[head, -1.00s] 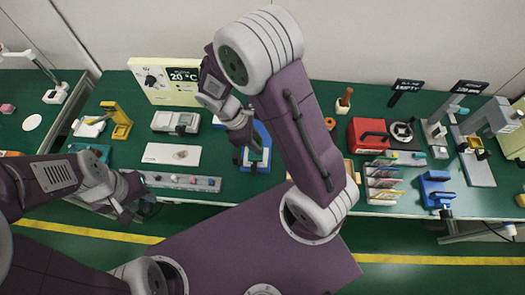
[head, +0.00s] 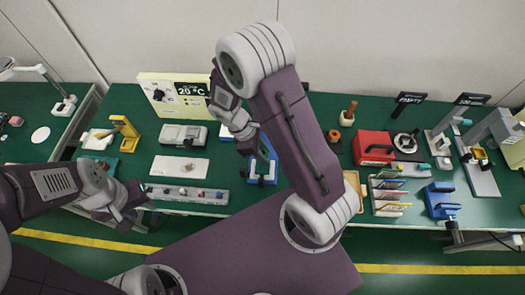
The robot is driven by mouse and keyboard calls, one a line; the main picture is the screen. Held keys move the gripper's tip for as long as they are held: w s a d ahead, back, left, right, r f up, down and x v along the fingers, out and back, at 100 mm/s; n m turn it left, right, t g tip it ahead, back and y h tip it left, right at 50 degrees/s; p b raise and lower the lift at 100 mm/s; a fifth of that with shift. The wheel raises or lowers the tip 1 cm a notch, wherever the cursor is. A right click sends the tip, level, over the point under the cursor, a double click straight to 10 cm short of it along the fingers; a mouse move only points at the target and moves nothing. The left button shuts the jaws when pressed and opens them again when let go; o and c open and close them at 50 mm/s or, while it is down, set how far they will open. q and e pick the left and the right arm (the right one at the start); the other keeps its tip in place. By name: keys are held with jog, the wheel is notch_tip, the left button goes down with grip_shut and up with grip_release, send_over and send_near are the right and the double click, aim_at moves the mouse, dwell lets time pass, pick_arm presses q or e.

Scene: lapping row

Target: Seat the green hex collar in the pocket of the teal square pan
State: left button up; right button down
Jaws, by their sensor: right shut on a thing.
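A teal piece (head: 103,165), probably the square pan, lies at the left of the bench, partly hidden behind my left arm. Its pocket cannot be made out. My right gripper (head: 256,152) points down over the bench, by a blue fixture with a pale opening. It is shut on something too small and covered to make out. I cannot pick out the green hex collar anywhere against the green bench. My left gripper (head: 128,218) hangs low at the bench's front edge, in front of the teal piece; its jaw opening is unclear.
The blue fixture (head: 264,179) stands below my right gripper. A grey strip with small parts (head: 160,193) and a white plate (head: 165,166) lie between my grippers. A yellow stand (head: 128,130) is behind the teal piece. A red box (head: 372,146) stands right.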

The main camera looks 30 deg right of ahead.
notch_tip(320, 180, down, 4)
jog(key=b, duration=0.2)
jog(key=shift+f+b, duration=0.2)
jog(key=shift+b, duration=0.1)
jog(key=shift+f, duration=0.15)
jog(key=shift+p, duration=0.5)
dwell(1.0)
jog(key=shift+f+b, duration=0.75)
jog(key=shift+f, duration=0.2)
jog(key=c, duration=1)
grip_release()
jog(key=shift+o, duration=0.2)
jog(key=shift+r, duration=0.15)
jog(key=p+v, duration=0.1)
jog(key=v, duration=0.8)
